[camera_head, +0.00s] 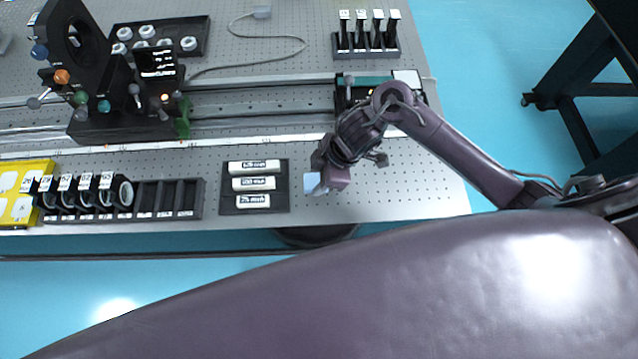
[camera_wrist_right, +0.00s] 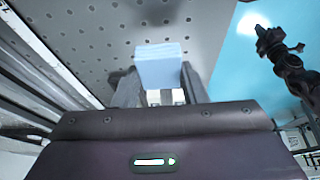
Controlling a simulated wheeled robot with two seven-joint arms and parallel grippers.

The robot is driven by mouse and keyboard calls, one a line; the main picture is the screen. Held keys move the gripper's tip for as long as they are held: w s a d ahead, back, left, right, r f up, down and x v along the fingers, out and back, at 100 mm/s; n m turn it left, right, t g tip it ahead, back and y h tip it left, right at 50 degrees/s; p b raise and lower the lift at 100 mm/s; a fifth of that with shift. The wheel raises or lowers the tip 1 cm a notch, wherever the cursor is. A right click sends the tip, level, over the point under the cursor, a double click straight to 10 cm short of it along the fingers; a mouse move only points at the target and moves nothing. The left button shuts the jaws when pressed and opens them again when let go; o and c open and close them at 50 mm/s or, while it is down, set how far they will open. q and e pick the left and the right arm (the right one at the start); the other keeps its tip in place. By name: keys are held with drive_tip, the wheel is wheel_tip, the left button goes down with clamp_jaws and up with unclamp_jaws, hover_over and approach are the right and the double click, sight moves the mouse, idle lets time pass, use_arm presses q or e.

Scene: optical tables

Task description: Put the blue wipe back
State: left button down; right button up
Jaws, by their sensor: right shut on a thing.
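The blue wipe (camera_head: 312,182) is a small light-blue folded block at the tip of my right gripper (camera_head: 324,184), near the front edge of the optical table (camera_head: 420,205). In the right wrist view the blue wipe (camera_wrist_right: 158,66) sits between the two fingers of my right gripper (camera_wrist_right: 160,84), which is shut on it.
A black tray with white labelled cylinders (camera_head: 283,187) lies just left of the gripper. A black rack of round optics (camera_head: 160,213) and a yellow case (camera_head: 14,225) stand further left. Rails (camera_head: 250,107) cross the table behind. A holder with several black posts (camera_head: 367,52) stands at the back right.

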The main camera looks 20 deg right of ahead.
wheel_tip(320, 180, down, 3)
drive_tip(key=shift+f, duration=0.2)
drive_tip(key=shift+s+f, duration=0.1)
drive_tip(key=o, duration=0.9)
drive_tip(key=shift+r, duration=0.3)
drive_tip(key=p+v, duration=0.1)
drive_tip(key=v, duration=1)
drive_tip(key=shift+s+d+r, duration=0.1)
drive_tip(key=shift+d+r, duration=0.1)
drive_tip(key=shift+r, duration=0.15)
